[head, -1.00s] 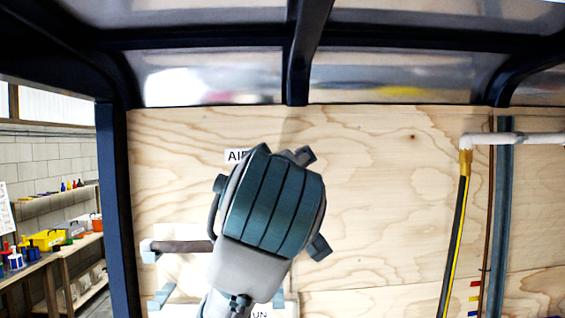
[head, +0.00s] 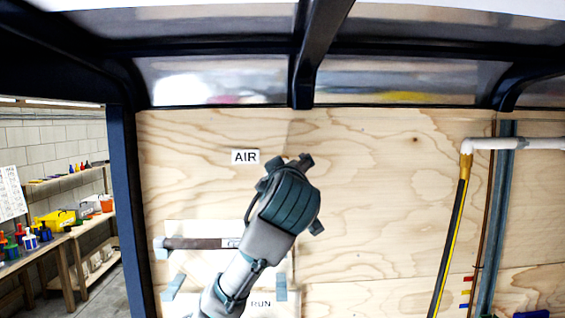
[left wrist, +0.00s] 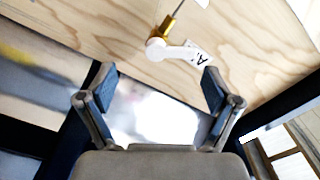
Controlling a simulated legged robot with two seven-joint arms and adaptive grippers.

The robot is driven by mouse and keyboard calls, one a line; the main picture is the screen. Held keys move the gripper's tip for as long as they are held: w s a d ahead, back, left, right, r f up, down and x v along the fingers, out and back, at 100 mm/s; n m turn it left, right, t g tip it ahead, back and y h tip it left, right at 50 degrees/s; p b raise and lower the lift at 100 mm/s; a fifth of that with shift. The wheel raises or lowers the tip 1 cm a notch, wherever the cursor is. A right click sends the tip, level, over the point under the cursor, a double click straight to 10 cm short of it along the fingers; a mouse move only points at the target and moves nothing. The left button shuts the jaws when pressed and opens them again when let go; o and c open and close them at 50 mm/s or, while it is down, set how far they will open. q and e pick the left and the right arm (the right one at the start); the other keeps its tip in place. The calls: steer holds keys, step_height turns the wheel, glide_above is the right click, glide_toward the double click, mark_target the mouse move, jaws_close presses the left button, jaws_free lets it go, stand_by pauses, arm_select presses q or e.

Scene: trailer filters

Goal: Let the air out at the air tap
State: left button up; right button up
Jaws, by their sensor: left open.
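The air tap shows in the left wrist view as a brass fitting (left wrist: 170,24) with a round white part (left wrist: 156,48) and a white arm toward the AIR label (left wrist: 203,58). In the head view the AIR label (head: 245,157) is on the plywood wall, and the tap is hidden behind my left gripper (head: 308,192). That gripper is in front of the wall, right of and below the label. In the left wrist view the gripper (left wrist: 160,90) is open and empty, with the tap beyond its fingertips and apart from them. My right gripper is not in view.
A dark bar (head: 197,243) with grey ends crosses a white panel below the label, above a RUN sign (head: 261,304). A white pipe (head: 520,143) and black-yellow hose (head: 452,240) are at the right. A dark blue post (head: 125,210) stands left. The plywood between gripper and hose is bare.

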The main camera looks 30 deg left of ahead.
arm_select(q)
steer(key=w+a, duration=0.2)
steer(key=a, duration=0.1)
steer(key=w+a, duration=0.1)
steer(key=a, duration=0.1)
steer(key=shift+f+p, duration=0.25)
steer(key=shift+p, duration=0.1)
steer(key=shift+d+r, duration=0.15)
steer(key=shift+d, duration=0.65)
steer(key=c, duration=0.8)
steer(key=shift+s+d+r, duration=0.1)
steer(key=shift+s, duration=0.05)
steer(key=c, duration=0.3)
steer(key=shift+a, duration=0.45)
steer(key=shift+c, duration=0.2)
